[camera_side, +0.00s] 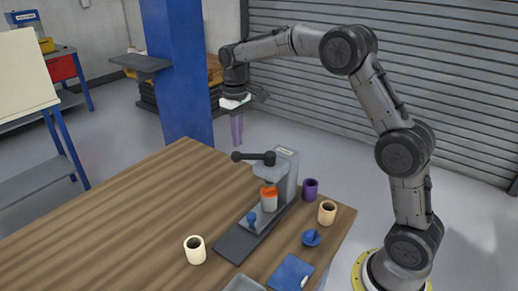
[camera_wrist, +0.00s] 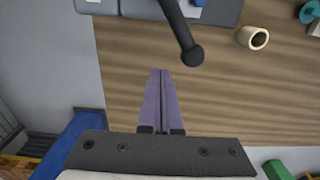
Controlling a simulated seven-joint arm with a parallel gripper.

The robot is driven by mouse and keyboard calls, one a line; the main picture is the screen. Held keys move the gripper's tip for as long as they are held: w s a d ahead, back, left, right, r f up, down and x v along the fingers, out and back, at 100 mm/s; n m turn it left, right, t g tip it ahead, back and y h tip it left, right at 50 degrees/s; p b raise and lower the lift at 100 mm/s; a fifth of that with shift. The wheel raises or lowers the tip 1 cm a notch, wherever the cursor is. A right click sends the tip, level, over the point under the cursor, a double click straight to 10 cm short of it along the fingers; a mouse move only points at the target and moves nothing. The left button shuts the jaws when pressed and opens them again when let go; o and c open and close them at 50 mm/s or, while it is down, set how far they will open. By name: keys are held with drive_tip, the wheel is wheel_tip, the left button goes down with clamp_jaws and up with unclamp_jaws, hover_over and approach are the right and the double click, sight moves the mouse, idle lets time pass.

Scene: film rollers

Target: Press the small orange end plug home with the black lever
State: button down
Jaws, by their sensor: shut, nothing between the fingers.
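The black lever (camera_side: 253,157) sticks out to the left from the top of a grey press (camera_side: 287,168) and ends in a round knob. In the wrist view the lever (camera_wrist: 182,30) comes down from the top edge, its knob just beyond my fingertips. The small orange end plug (camera_side: 268,190) sits on top of a pale roller (camera_side: 269,204) standing under the press head; the side view does not show how deep it sits. My gripper (camera_side: 237,144) is above the knob and apart from it, with its purple fingers pointing down. The fingers (camera_wrist: 161,72) are shut and empty.
A purple cup (camera_side: 310,188) and a cream cup (camera_side: 327,212) stand right of the press. Another cream cup (camera_side: 195,249) stands front left. A blue piece (camera_side: 311,238) and a blue mat (camera_side: 291,273) lie at the front. The table's left side is clear.

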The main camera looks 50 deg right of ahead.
drive_tip(key=shift+r, duration=1.95)
drive_tip(key=shift+r, duration=0.1)
drive_tip(key=s+a+r+t, duration=0.2)
drive_tip(key=s+a+r, duration=0.1)
drive_tip(key=s+r, duration=0.4)
drive_tip(key=s+a+r+t, duration=0.2)
drive_tip(key=s+r, duration=0.3)
drive_tip(key=s, duration=0.4)
drive_tip(key=s+a+f+t, duration=0.1)
drive_tip(key=s+f, duration=1)
drive_tip(key=s, duration=0.4)
drive_tip(key=shift+s+a+f+t, duration=0.15)
drive_tip(key=shift+s+a+t, duration=0.15)
drive_tip(key=shift+a, duration=0.05)
